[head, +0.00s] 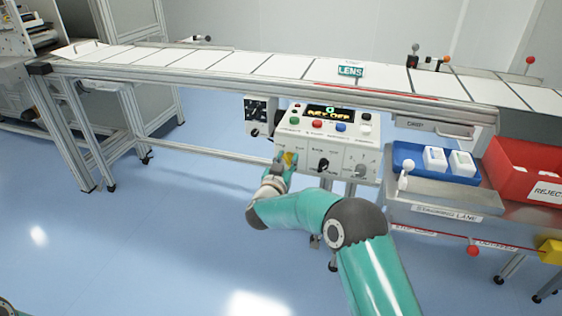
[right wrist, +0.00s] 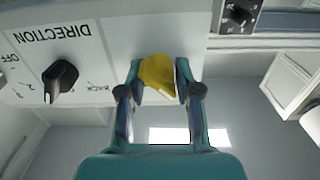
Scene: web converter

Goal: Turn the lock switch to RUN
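The control box (head: 318,152) hangs at the front of the conveyor. A yellow knob (head: 290,158), which looks like the lock switch, sits at the lower left of its face. It also shows in the right wrist view (right wrist: 158,76). My right gripper (head: 284,160) reaches it from below left. In the right wrist view my right gripper (right wrist: 159,72) has one finger on each side of the knob, and both tips appear to touch it. The fingers and knob hide any markings around it; I cannot read RUN or the knob's setting. My left gripper is out of view.
A black DIRECTION knob (right wrist: 60,77) is beside the yellow one. Coloured buttons (head: 318,124) and a lit display (head: 329,113) sit above. A dark boxed unit (head: 256,112) hangs close on the left. Blue tray (head: 408,152) and red reject bin (head: 515,172) stand right.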

